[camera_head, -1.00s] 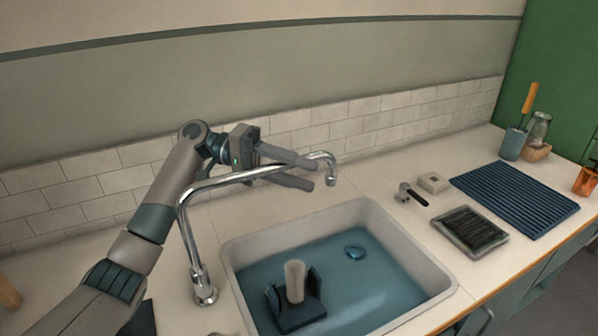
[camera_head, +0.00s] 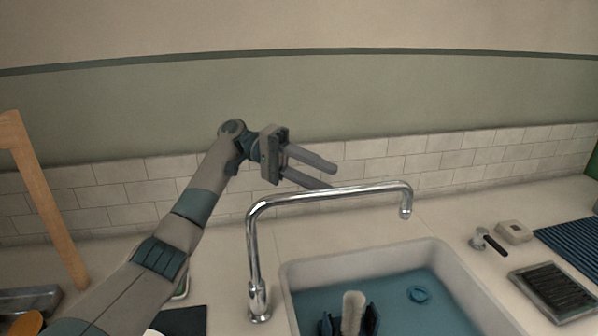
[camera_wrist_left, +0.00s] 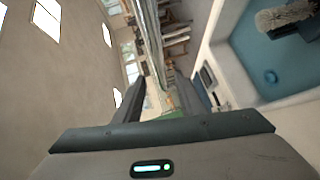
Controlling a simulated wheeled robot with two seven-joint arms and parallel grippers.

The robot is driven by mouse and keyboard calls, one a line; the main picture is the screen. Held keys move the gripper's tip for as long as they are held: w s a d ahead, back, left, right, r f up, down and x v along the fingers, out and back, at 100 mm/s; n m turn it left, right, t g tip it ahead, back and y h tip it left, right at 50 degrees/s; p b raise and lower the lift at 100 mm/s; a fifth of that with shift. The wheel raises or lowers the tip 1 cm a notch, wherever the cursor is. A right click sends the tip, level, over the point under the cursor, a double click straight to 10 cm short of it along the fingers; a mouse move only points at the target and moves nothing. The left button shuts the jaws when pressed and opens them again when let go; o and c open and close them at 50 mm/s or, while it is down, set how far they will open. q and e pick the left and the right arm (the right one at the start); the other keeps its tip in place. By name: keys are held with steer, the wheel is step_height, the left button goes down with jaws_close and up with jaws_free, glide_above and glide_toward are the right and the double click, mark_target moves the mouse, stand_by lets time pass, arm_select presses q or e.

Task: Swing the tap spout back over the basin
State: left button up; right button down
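The chrome tap (camera_head: 258,298) stands left of the basin (camera_head: 465,280). Its spout (camera_head: 330,195) reaches right, with the down-turned tip (camera_head: 406,210) seen above the basin's far rim; I cannot tell exactly what lies below it. My left gripper (camera_head: 330,177) is open and empty, behind and above the middle of the spout. The lower finger's end meets the pipe in the picture; contact is unclear. In the left wrist view the spout (camera_wrist_left: 150,40) runs up from between the spread fingers (camera_wrist_left: 162,95). My right gripper is not in view.
A wooden post (camera_head: 45,200) stands left.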

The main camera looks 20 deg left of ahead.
arm_select(q)
steer(key=v, duration=0.5)
steer(key=shift+a+b, duration=0.2)
steer(key=shift+b, duration=0.2)
steer(key=shift+r, duration=0.15)
